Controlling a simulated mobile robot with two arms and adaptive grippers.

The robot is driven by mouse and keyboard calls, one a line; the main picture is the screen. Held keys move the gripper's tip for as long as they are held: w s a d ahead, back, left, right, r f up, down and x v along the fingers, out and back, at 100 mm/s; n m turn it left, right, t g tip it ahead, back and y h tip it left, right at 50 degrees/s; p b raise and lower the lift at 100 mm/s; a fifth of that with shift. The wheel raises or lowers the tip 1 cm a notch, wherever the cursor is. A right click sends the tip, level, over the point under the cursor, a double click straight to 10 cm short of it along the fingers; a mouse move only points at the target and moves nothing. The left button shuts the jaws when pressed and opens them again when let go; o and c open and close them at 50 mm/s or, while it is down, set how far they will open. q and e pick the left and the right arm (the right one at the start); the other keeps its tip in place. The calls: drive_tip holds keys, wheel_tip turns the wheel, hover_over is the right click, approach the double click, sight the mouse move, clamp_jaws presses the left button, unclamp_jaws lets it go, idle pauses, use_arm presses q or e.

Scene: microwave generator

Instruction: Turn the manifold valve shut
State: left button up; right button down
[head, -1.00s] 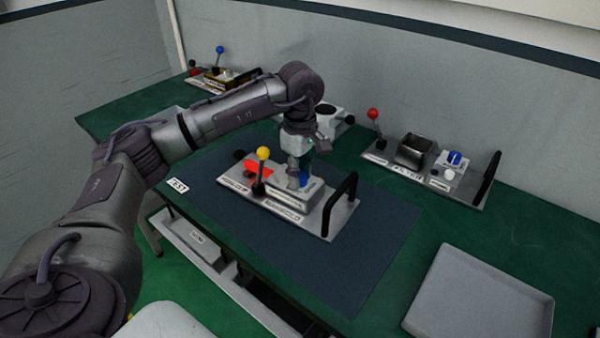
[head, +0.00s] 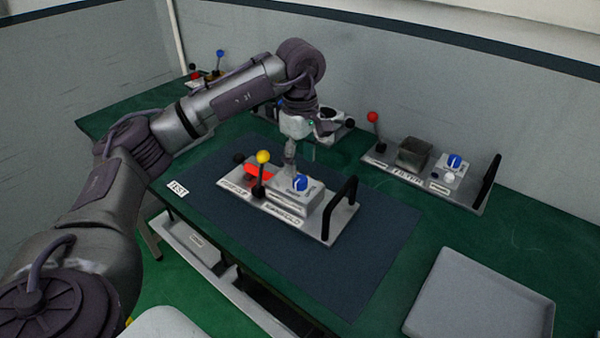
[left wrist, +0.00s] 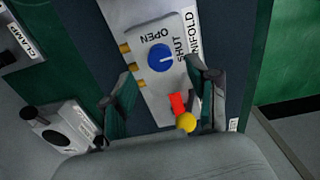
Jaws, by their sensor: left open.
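The manifold unit (head: 293,200) lies on the dark mat, with its blue valve knob (head: 300,183) in plain view on a raised grey block. In the left wrist view the knob (left wrist: 160,58) sits between printed OPEN and SHUT labels; its white mark points right, to the SHUT side. My left gripper (head: 290,160) is above and behind the block, apart from the knob. In the left wrist view its two fingers (left wrist: 162,82) are spread wide with nothing between them. My right gripper is not in view.
A yellow-ball lever (head: 262,157), a red part (head: 257,172) and a black handle (head: 341,208) stand up from the manifold plate. The filter unit (head: 420,178) is at the back right. An empty grey tray (head: 480,300) lies at the front right. Mat in front is clear.

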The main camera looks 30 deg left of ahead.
sight(300, 179)
use_arm(q)
wheel_tip(300, 179, up, 7)
idle(0.3)
drive_tip(key=shift+r, duration=0.1)
